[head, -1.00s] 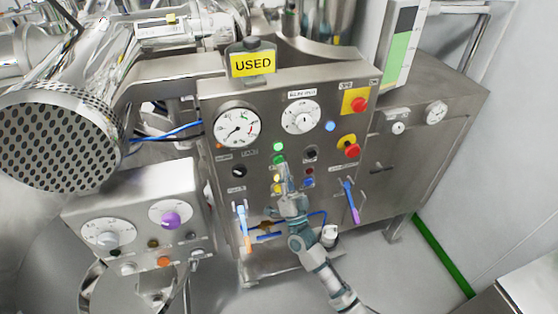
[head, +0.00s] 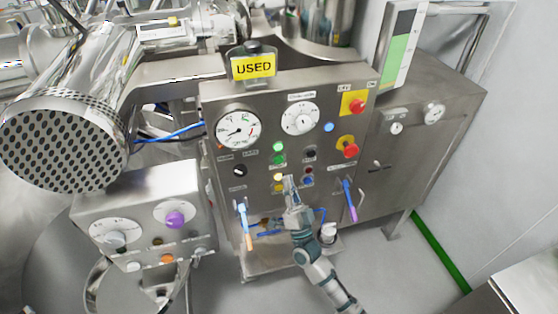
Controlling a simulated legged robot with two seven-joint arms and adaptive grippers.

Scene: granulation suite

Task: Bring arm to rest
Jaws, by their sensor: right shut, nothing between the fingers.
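My right arm comes in from the bottom right in the head view. Its gripper (head: 289,182) is shut and empty. In the picture it lies in front of the lower middle of the steel control panel (head: 225,182), just below the lit yellow button (head: 278,177). I cannot tell whether the fingertips touch the panel. The green lit button (head: 279,159) above it shows in full. My left gripper is not in view.
The panel carries a gauge (head: 237,129), a dial (head: 300,118), red knobs (head: 350,150) and a purple-tipped lever (head: 349,200). A smaller box (head: 140,212) with a purple knob (head: 174,219) stands at left. Grey floor (head: 390,285) is open at the lower right.

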